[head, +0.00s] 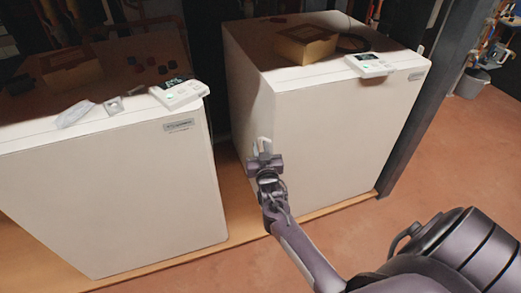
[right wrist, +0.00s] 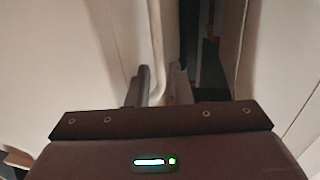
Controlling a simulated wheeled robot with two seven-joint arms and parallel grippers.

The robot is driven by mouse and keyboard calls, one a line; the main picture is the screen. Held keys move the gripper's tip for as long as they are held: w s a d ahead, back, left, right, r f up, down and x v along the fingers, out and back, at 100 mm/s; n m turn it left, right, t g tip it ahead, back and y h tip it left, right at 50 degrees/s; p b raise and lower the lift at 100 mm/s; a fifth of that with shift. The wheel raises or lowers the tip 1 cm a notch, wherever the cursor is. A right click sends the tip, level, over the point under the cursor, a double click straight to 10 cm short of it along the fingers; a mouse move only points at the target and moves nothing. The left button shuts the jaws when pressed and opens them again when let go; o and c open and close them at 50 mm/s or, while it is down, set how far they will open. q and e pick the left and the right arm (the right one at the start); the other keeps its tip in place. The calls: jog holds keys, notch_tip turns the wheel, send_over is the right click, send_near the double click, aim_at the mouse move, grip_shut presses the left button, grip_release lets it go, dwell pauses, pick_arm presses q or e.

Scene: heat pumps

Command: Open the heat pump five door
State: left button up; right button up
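Two white heat pump cabinets stand side by side, the left cabinet (head: 115,195) and the right cabinet (head: 330,130). I cannot read which one is number five. My right gripper (head: 264,150) is at the left front edge of the right cabinet, around mid-height. In the right wrist view, my right gripper's fingers (right wrist: 158,88) stand a little apart, with a pale upright edge or handle (right wrist: 152,80) between them. Whether they press on it is unclear. A dark vertical gap (right wrist: 190,50) shows just right of this edge. My left gripper is not in view.
A white control unit (head: 370,65) and a cardboard box (head: 306,43) sit on the right cabinet's top. Another control unit (head: 180,92) lies on the left one. A dark post (head: 418,100) stands right of the cabinets. The reddish floor (head: 450,160) in front is clear.

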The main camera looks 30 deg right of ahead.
jog(key=shift+w+d, duration=0.1)
jog(key=shift+w, duration=0.1)
jog(key=shift+c, duration=0.3)
grip_shut()
jog(key=shift+s, duration=0.1)
